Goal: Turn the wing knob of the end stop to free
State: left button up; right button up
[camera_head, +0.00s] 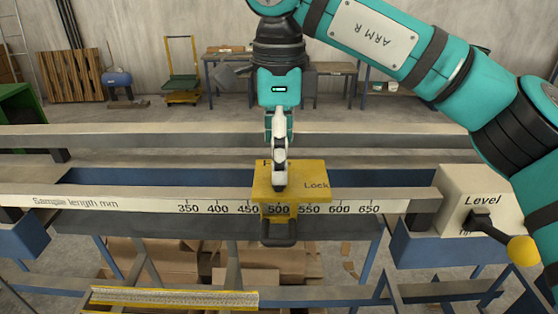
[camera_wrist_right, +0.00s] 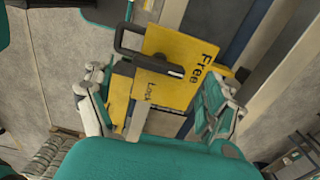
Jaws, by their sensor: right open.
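The end stop (camera_head: 315,178) is a yellow block on the rail, near the 500 mark. Its top carries a "Lock" label at right and a partly covered label at left; a black handle (camera_head: 279,232) hangs at its front. In the right wrist view the end stop (camera_wrist_right: 165,50) shows "Free" and "Lock" beside a black bar (camera_wrist_right: 150,58); I cannot tell whether this bar is the wing knob. My right gripper (camera_head: 279,186) points down over the block, hiding part of its top. In the wrist view its fingers stand apart on either side of the yellow block. My left gripper is not in view.
The white rail (camera_head: 120,202) carries a millimetre scale. At right stands a "Level" box (camera_head: 480,184) with a black lever ending in a yellow ball (camera_head: 523,250). A second rail (camera_head: 120,137) runs behind. Cardboard (camera_head: 190,262) lies below.

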notch_tip(320, 180, up, 9)
jog(key=shift+r, duration=0.2)
dwell(0.4)
